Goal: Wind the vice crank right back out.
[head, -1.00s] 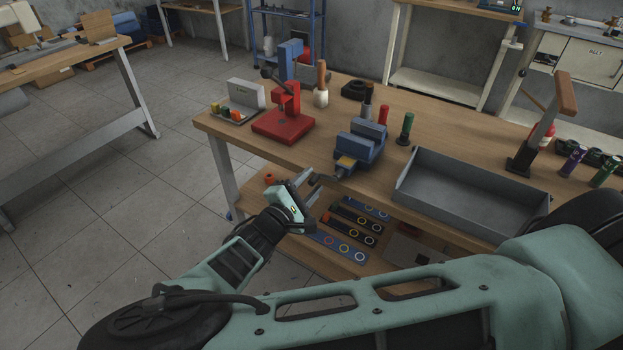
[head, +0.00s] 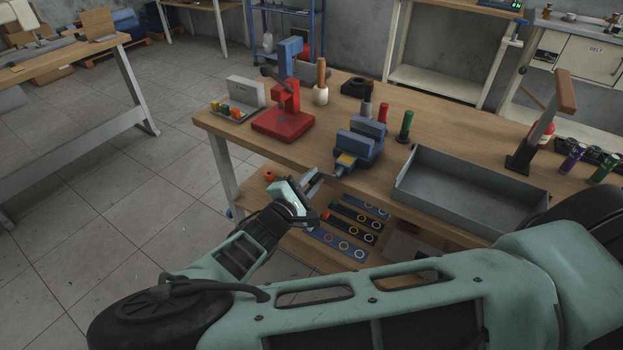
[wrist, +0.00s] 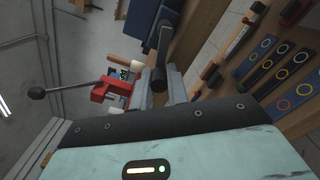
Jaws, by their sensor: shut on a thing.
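The blue vice (head: 362,142) stands at the front edge of the wooden workbench, and its blue body also shows at the top of the wrist view (wrist: 140,18). Its dark crank (wrist: 162,42) comes down from the vice towards my gripper (wrist: 159,88). The grey fingers lie on either side of the dark crank handle (wrist: 159,78) and are shut on it. In the head view my gripper (head: 317,179) is in front of the bench edge, just below and left of the vice. The crank is small and partly hidden there.
A red press (head: 285,118) stands left of the vice, and a grey tray (head: 470,190) lies to its right. A green-handled tool (head: 406,127) stands close by. Below the bench top is a shelf with strips of coloured rings (head: 340,245). The floor at left is free.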

